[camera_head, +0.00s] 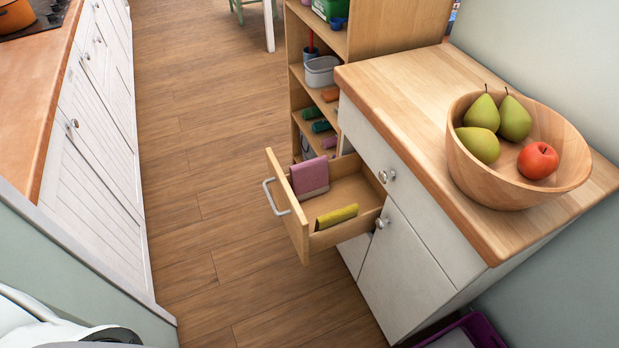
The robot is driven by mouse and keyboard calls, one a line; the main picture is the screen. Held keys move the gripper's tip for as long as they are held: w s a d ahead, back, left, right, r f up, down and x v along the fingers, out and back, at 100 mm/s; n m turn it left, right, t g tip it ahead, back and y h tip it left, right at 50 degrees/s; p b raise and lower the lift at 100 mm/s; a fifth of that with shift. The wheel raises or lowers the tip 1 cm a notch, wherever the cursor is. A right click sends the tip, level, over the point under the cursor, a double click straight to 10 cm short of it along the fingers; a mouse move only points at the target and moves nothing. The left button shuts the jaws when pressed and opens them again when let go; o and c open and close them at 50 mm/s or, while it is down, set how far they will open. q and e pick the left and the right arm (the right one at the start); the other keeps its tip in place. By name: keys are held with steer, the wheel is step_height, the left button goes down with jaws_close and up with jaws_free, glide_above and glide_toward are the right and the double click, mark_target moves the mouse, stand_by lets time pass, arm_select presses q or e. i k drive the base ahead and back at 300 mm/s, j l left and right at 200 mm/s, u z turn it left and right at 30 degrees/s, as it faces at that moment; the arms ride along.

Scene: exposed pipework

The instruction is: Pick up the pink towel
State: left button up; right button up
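The pink towel (311,176), a folded mauve-pink cloth with a greyish lower band, stands upright in the open wooden drawer (352,191), against its far-left side and rising above the rim. A yellow-green folded cloth (337,216) stands in the same drawer, nearer the camera and apart from the towel. Neither of my grippers shows in the head view. Only a white and black part of my own body is at the lower left corner.
The drawer juts left from a white cabinet (408,268) with a wooden top, carrying a fruit bowl (520,190). A shelf unit (375,30) stands behind it. A counter (35,85) runs along the left. The wooden floor (200,130) between is clear. A purple bin (483,328) is at the bottom.

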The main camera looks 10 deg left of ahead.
mark_target(310, 179)
steer(key=z, duration=0.35)
steer(key=i+j+z, duration=0.15)
steer(key=j+z, duration=0.15)
steer(key=z, duration=0.15)
steer(key=i+j+z, duration=0.1)
steer(key=j+z, duration=0.2)
steer(key=z, duration=0.15)
steer(key=j+z, duration=0.85)
steer(key=l, duration=0.1)
